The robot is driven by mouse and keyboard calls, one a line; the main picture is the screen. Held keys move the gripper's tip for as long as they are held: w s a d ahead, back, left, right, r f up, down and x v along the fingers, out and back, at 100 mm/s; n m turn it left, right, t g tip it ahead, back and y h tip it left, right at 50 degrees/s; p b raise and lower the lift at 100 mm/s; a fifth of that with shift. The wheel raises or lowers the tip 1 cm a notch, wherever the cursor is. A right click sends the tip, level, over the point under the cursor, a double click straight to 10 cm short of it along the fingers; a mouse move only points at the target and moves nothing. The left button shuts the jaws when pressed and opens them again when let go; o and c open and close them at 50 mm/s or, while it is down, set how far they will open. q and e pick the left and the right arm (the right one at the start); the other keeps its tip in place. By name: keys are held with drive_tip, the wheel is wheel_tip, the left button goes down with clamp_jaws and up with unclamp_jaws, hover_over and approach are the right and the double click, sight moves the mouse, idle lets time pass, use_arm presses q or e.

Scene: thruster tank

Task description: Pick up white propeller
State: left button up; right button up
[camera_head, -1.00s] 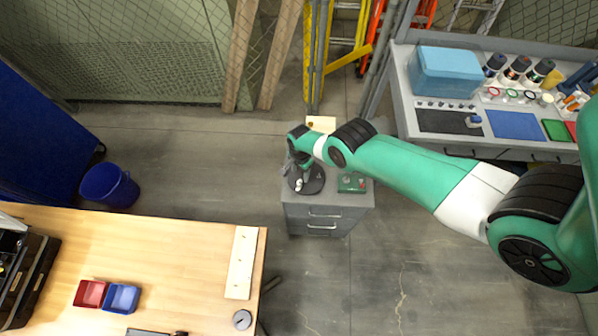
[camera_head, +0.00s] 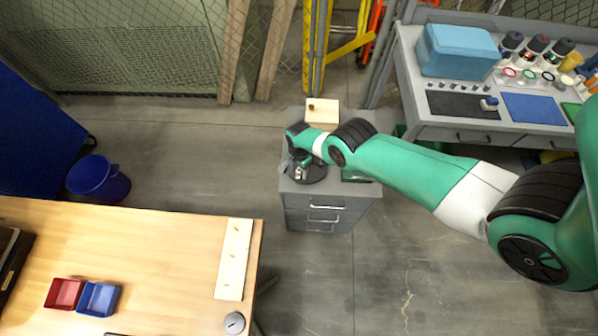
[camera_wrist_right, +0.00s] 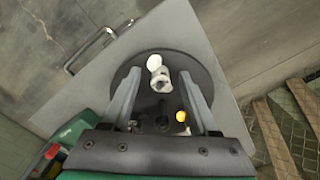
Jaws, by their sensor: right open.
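A small white part (camera_wrist_right: 155,62), which seems to be the white propeller, is on the dark round base (camera_wrist_right: 203,70) in the right wrist view. A paler grey-white piece (camera_wrist_right: 161,82) adjoins it; I cannot tell whether the two are one part. My right gripper (camera_wrist_right: 159,75) is open, with its fingers on either side of the white part and no clear contact. In the head view my right gripper (camera_head: 295,165) is over the round base (camera_head: 312,174) on the grey cabinet (camera_head: 325,192), and hides much of it. My left gripper is out of view.
A wooden block (camera_head: 322,111) lies at the cabinet's back edge. A wooden table (camera_head: 150,250) with red (camera_head: 64,293) and blue (camera_head: 99,299) bins is at the left. A workbench (camera_head: 440,135) with a blue box (camera_head: 458,50) is at the right.

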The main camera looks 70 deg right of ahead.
drive_tip(key=shift+r, duration=0.1)
clamp_jaws()
drive_tip(key=shift+r, duration=0.15)
wheel_tip(320, 180, up, 18)
drive_tip(key=p, duration=1.8)
drive_tip(key=shift+w+a+f, duration=0.1)
drive_tip(key=shift+f, duration=0.1)
